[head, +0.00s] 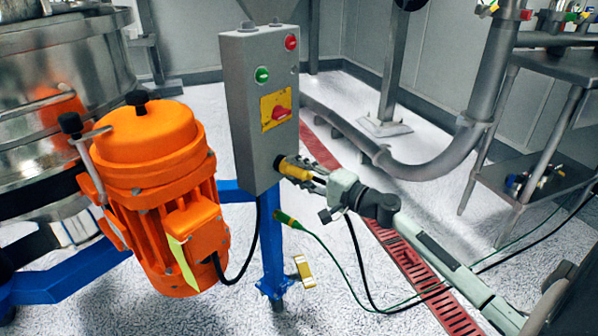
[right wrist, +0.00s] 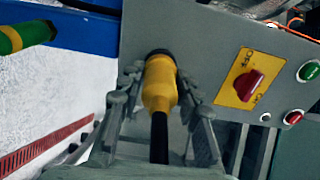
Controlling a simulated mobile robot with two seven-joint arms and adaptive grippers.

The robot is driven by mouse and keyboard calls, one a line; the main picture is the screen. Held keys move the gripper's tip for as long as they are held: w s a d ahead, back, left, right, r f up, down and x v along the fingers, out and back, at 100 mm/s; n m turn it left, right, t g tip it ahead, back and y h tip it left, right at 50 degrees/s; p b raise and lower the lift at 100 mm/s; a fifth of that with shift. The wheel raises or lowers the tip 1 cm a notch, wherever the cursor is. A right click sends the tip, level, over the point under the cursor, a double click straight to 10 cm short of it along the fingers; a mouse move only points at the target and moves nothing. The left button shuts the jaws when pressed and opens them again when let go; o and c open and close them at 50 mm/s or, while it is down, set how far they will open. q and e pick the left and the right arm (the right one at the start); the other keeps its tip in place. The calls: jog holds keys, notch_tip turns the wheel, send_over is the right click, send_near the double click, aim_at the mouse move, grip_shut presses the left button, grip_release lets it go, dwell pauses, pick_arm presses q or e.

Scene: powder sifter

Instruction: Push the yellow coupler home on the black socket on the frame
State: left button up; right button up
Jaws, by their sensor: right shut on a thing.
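My right gripper (head: 310,174) is shut on the coupler, one finger on each side, as the right wrist view also shows (right wrist: 160,92). My left gripper is not in view.
The control box (head: 240,110) carries red and green buttons and a red rotary switch, on a blue post (head: 272,250). A green-and-yellow connector (head: 287,219) hangs below the coupler. An orange motor (head: 155,190) stands left.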

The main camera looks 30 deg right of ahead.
jog(key=shift+w, duration=0.2)
jog(key=o, duration=1.1)
jog(key=shift+o, duration=0.9)
jog(key=v, duration=1.2)
jog(key=shift+r, duration=0.1)
